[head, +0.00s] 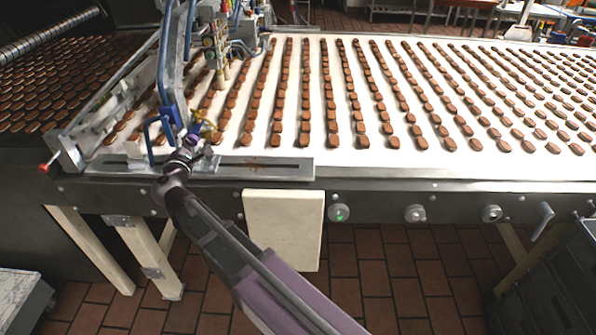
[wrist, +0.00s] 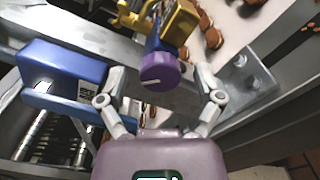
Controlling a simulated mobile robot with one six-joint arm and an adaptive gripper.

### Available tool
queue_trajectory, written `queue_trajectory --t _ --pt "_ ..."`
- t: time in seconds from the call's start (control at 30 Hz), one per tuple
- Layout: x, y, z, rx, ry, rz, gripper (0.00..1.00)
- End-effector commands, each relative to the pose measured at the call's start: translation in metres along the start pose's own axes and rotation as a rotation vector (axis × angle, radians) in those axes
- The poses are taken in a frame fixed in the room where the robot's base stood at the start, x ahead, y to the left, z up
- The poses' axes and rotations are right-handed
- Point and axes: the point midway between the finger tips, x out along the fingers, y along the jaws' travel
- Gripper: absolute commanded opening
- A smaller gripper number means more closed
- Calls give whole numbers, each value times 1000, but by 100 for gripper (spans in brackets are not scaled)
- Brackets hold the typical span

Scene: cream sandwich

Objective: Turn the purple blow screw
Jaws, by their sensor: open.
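The purple blow screw (wrist: 160,72) is a round purple knob with a white line on its face. In the wrist view it sits between the two fingers of my gripper (wrist: 163,92), near the fingertips. The fingers are spread, with a gap on each side of the knob. A blue body and a yellow fitting (wrist: 180,22) are behind the knob. In the head view my gripper (head: 197,143) is at the front left edge of the conveyor, by the blue and yellow fittings. The knob is too small to make out clearly there.
A blue block (wrist: 62,72) and a blue bar lie left of my gripper in the wrist view. A metal frame with blue hoses (head: 165,75) rises over the white belt (head: 350,100), which carries rows of brown biscuits.

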Motion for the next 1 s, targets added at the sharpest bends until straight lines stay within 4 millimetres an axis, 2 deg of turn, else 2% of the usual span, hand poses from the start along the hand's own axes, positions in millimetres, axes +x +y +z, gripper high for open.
queue_trajectory --t 1.0 --pt "0 -1 0 688 -1 0 85"
